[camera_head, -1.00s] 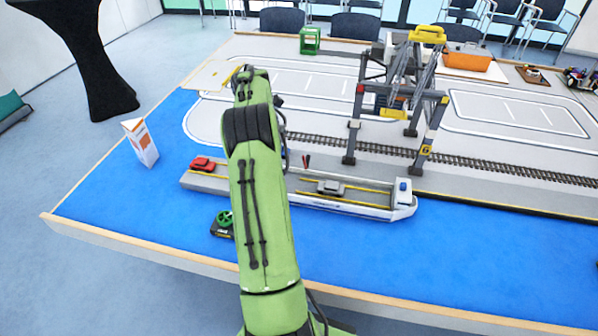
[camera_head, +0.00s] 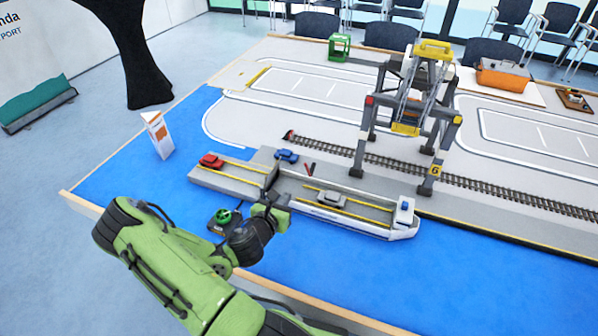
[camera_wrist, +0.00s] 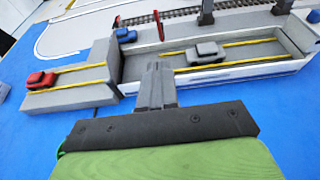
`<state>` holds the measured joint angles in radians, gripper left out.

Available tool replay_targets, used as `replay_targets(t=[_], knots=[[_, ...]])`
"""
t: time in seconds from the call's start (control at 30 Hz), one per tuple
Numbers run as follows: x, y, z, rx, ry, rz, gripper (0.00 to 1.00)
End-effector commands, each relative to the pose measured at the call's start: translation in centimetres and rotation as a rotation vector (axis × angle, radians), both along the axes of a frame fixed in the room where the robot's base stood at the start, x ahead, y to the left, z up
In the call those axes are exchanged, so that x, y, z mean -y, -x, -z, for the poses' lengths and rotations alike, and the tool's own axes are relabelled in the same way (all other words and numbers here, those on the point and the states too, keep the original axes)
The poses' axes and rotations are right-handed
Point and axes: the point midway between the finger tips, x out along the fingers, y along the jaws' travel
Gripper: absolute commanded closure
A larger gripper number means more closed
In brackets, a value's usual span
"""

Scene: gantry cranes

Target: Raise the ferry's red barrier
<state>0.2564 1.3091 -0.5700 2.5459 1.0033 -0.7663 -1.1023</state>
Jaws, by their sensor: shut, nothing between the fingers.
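The ferry (camera_head: 375,222) is a long grey and white boat with yellow stripes, lying on the blue water; it also shows in the wrist view (camera_wrist: 235,71). A small upright red piece (camera_head: 310,170), likely the red barrier, stands at its far side near the left end; it also shows in the wrist view (camera_wrist: 160,27). A grey car (camera_head: 331,199) is on the deck. My gripper (camera_head: 272,182) is shut and empty over the near side of the ferry's left end. In the wrist view its fingers (camera_wrist: 157,72) point toward that end, short of the red piece.
A grey ramp (camera_head: 225,178) with a red car (camera_head: 211,160) adjoins the ferry's left end, and a blue car (camera_head: 287,156) stands behind it. A gantry crane (camera_head: 410,120) straddles the rails. A green wheel on a dark base (camera_head: 223,218) sits near my arm.

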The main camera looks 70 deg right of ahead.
Motion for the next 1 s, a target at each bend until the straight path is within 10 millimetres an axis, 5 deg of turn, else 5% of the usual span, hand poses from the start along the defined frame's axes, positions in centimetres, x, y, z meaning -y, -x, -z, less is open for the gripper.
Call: replay_targets(t=[0.3,0.63,1.0], knots=[[2.5,0.4,1.2,0.017,0.01,0.011,1.0],[9.5,1.1,2.7,0.011,0.008,0.011,1.0],[13.0,1.3,1.1,0.007,0.004,0.007,1.0]])
